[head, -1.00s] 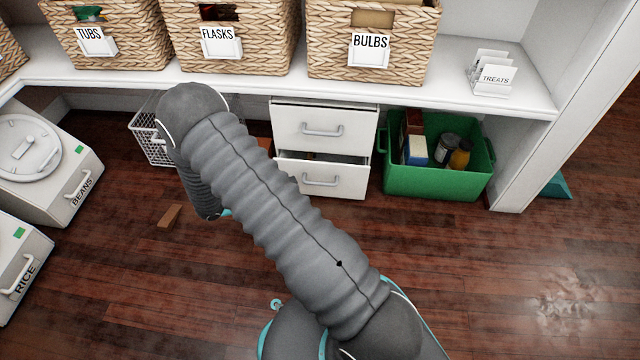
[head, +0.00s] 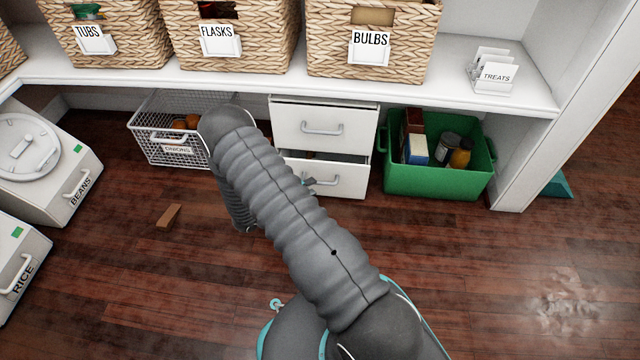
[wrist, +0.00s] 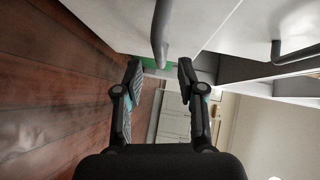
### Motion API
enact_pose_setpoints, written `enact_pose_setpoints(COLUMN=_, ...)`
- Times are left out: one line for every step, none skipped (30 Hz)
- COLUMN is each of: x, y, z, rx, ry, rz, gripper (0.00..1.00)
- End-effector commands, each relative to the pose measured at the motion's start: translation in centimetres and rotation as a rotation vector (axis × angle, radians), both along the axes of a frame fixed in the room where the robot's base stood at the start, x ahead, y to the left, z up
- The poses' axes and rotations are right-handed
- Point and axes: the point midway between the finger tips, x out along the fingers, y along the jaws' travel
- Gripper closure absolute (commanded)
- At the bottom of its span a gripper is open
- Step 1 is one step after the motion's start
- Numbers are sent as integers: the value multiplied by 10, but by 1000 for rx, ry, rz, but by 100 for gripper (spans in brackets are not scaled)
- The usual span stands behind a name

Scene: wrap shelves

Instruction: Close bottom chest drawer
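The white chest has two drawers. The top drawer (head: 324,126) looks shut. The bottom drawer (head: 342,182) stands partly open, with a dark gap above its front; part of its front and handle is hidden behind my arm. In the wrist view, the bottom drawer front (wrist: 115,18) and its grey bar handle (wrist: 161,32) are close ahead, and the top drawer's handle (wrist: 296,54) is at the right. My gripper (wrist: 160,70) is open, its two fingers apart on either side of the lower end of the bottom handle. I cannot tell whether they touch it.
A green bin (head: 438,182) with boxes and bottles stands right of the chest. A wire onion basket (head: 170,150) stands left. A small brown block (head: 168,216) lies on the floor.

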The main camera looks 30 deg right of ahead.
Motion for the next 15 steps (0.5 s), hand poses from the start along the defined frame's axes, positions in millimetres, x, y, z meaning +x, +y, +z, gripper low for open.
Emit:
enact_pose_setpoints(x=1, y=-10, z=-3, rx=0, ry=0, rz=-4, gripper=61)
enact_pose_setpoints(x=2, y=-15, z=-3, rx=0, ry=0, rz=-4, gripper=61)
enact_pose_setpoints(x=3, y=-21, z=-4, rx=1, ry=0, rz=-3, gripper=61)
enact_pose_setpoints(x=3, y=-25, z=-5, rx=0, ry=0, rz=-4, gripper=61)
enact_pose_setpoints(x=4, y=-28, z=-5, rx=1, ry=0, rz=-3, gripper=61)
enact_pose_setpoints(x=6, y=-33, z=-6, rx=1, ry=-1, rz=-2, gripper=61)
enact_pose_setpoints(x=6, y=-36, z=-6, rx=1, ry=-1, rz=-2, gripper=61)
enact_pose_setpoints(x=7, y=-38, z=-6, rx=1, ry=-1, rz=-2, gripper=61)
enact_pose_setpoints(x=7, y=-41, z=-7, rx=1, ry=-1, rz=-2, gripper=61)
enact_pose_setpoints(x=8, y=-43, z=-7, rx=1, ry=-1, rz=-1, gripper=61)
enact_pose_setpoints(x=8, y=-44, z=-7, rx=1, ry=-1, rz=0, gripper=61)
enact_pose_setpoints(x=8, y=-45, z=-7, rx=1, ry=-1, rz=0, gripper=61)
enact_pose_setpoints(x=9, y=-46, z=-7, rx=1, ry=-1, rz=0, gripper=61)
enact_pose_setpoints(x=9, y=-47, z=-7, rx=1, ry=-1, rz=0, gripper=61)
enact_pose_setpoints(x=9, y=-47, z=-7, rx=1, ry=-1, rz=0, gripper=61)
